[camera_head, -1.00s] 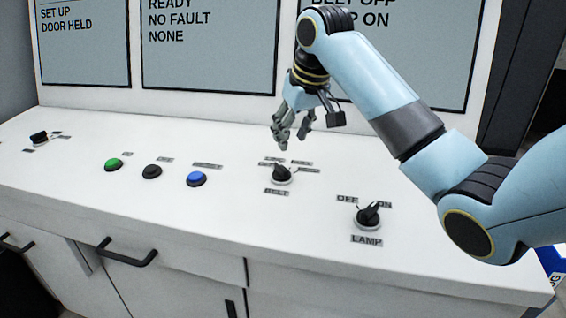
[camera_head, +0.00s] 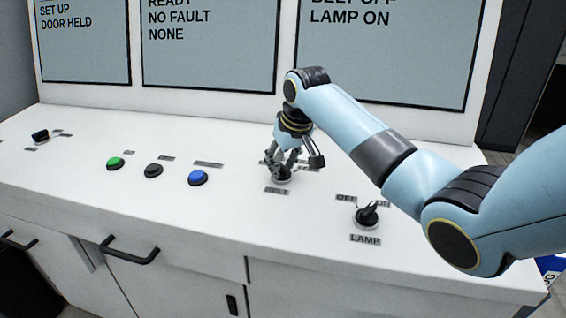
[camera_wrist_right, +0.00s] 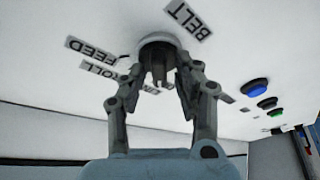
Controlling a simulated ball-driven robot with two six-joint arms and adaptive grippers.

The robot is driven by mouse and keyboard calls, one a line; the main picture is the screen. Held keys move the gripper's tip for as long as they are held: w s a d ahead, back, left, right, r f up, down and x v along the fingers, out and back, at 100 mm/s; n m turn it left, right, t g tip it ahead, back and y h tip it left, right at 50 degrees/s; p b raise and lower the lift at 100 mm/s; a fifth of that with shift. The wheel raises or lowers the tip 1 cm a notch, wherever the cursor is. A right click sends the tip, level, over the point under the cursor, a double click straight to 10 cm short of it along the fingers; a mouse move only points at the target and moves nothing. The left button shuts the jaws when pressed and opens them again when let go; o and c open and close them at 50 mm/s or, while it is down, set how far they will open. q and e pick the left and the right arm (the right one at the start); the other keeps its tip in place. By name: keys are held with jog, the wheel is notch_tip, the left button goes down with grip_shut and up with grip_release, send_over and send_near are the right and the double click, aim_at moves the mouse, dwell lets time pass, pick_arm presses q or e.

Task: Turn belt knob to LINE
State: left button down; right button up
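The belt knob (camera_head: 281,178) sits on the white sloping console above its BELT label, mostly hidden behind my right gripper (camera_head: 282,168). In the right wrist view the knob (camera_wrist_right: 158,62) has a pale round base and a dark grip. The labels FEED (camera_wrist_right: 90,50) and BELT (camera_wrist_right: 188,18) are readable there; other position labels are partly covered. My left gripper is not in view.
The lamp knob (camera_head: 367,215) stands to the right, under my right arm. Green (camera_head: 115,163), black (camera_head: 153,170) and blue (camera_head: 198,178) buttons lie to the left. A screen (camera_head: 385,50) behind reads BELT OFF, LAMP ON.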

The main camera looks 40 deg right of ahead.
grip_shut()
jog(key=shift+s, duration=0.1)
jog(key=shift+a+f+m+g+h, duration=0.1)
jog(key=shift+m+g+h, duration=0.3)
jog(key=shift+m, duration=1)
jog(key=shift+a+m+g+h, duration=0.1)
jog(key=shift+m+h, duration=0.5)
jog(key=shift+m, duration=0.8)
